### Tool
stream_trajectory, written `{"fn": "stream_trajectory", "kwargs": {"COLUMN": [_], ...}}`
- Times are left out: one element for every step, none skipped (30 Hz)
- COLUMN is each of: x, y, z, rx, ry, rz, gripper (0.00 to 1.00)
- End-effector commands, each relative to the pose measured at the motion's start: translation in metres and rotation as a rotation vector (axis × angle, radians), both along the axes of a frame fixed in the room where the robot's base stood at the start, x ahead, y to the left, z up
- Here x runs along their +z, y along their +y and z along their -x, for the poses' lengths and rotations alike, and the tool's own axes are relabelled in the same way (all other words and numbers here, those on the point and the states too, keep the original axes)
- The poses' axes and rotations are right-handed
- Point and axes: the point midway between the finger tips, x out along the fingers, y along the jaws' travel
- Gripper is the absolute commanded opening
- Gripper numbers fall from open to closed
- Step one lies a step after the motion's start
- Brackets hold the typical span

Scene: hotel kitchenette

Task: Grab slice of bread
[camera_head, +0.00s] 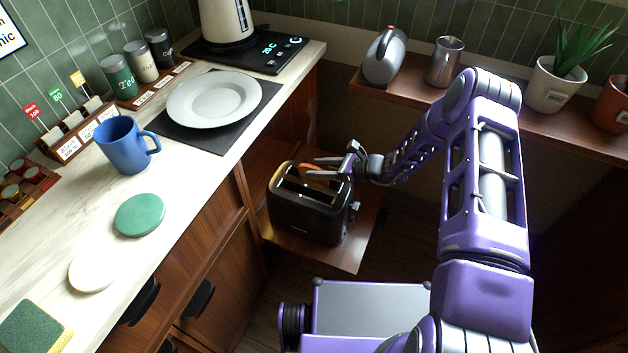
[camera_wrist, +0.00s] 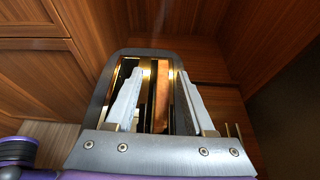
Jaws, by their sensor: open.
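A black toaster (camera_head: 307,217) stands on a low wooden shelf beside the counter. A slice of bread (camera_head: 312,168) shows as a brown edge in its far slot. In the wrist view the bread (camera_wrist: 161,88) is a brown strip in the right part of the toaster (camera_wrist: 101,92). My gripper (camera_head: 328,165) is over the toaster, coming from the right. In the wrist view my gripper (camera_wrist: 157,75) is open, its two pale fingers apart with the bread's strip between them in the picture. I cannot tell whether they touch it.
On the counter are a white plate (camera_head: 214,99) on a dark mat, a blue mug (camera_head: 121,146), a green disc (camera_head: 139,214) and a white disc (camera_head: 92,273). A metal cup (camera_head: 444,62) and a potted plant (camera_head: 553,84) stand on the back shelf (camera_head: 510,113).

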Motion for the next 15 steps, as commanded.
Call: {"fn": "stream_trajectory", "kwargs": {"x": [-0.002,-0.004,-0.008,-0.011,-0.014,-0.018,-0.021,-0.023,-0.024,-0.025,-0.026,-0.027,-0.028,-0.028,-0.028], "y": [0.002,0.004,0.008,0.012,0.015,0.020,0.023,0.026,0.031,0.034,0.037,0.039,0.040,0.041,0.041], "z": [-0.001,-0.002,-0.004,-0.005,-0.007,-0.009,-0.011,-0.013,-0.014,-0.015,-0.016,-0.017,-0.018,-0.018,-0.018], "rx": [0.000,0.000,0.001,0.002,0.002,0.003,0.003,0.002,0.002,0.002,0.002,0.001,0.001,0.000,0.000], "ry": [0.000,0.000,0.000,0.001,0.000,0.001,0.001,0.000,0.000,0.000,0.000,0.000,0.001,0.001,0.001], "rz": [0.000,0.000,0.000,0.000,0.000,0.001,0.001,0.001,0.001,0.001,0.001,0.001,0.002,0.002,0.002], "gripper": [0.54,0.54,0.54,0.54,0.54,0.54,0.54,0.54,0.54,0.54,0.54,0.54,0.54,0.54,0.54]}}
